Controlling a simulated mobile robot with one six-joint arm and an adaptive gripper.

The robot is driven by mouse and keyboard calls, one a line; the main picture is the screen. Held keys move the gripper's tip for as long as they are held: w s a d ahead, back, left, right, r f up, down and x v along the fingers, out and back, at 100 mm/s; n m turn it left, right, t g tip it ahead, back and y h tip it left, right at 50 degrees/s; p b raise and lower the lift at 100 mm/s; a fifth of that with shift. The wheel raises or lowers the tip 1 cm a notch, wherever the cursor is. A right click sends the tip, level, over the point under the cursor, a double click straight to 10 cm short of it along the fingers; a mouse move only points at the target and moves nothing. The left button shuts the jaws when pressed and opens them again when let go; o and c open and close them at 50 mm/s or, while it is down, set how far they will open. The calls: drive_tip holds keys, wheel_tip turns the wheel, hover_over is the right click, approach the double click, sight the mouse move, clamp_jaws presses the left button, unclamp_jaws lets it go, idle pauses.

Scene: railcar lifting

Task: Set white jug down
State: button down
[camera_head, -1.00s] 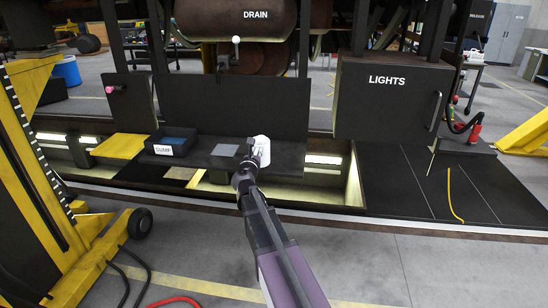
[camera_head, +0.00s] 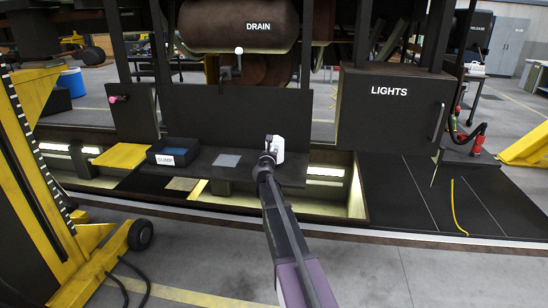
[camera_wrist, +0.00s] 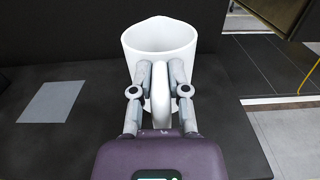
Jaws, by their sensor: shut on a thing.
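The white jug (camera_head: 278,146) is at my gripper's end, over the right part of the dark shelf (camera_head: 215,170) in the head view. In the wrist view the jug (camera_wrist: 160,38) is upright with its open top showing, and it looks empty. My gripper (camera_wrist: 160,85) is shut on the jug's handle, one finger on each side; it also shows in the head view (camera_head: 266,160). The jug's base is hidden, so I cannot tell whether it touches the shelf. A grey square (camera_head: 227,160) lies on the shelf left of the jug; it also shows in the wrist view (camera_wrist: 52,101).
A dark bin labelled SUMP (camera_head: 174,152) stands left of the grey square. A dark upright panel (camera_head: 235,115) is behind the shelf. The LIGHTS box (camera_head: 390,108) is to the right. A yellow lift (camera_head: 65,215) stands at front left.

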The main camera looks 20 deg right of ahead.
drive_tip(key=shift+w+d, duration=0.3)
drive_tip(key=shift+d, duration=0.05)
drive_tip(key=shift+w+d, duration=0.35)
drive_tip(key=shift+w, duration=0.1)
wheel_tip(320, 180, down, 4)
drive_tip(key=b, duration=0.3)
drive_tip(key=shift+d+r+b, duration=0.1)
drive_tip(key=shift+r+b, duration=0.05)
drive_tip(key=shift+b, duration=0.25)
drive_tip(key=c, duration=0.6)
unclamp_jaws()
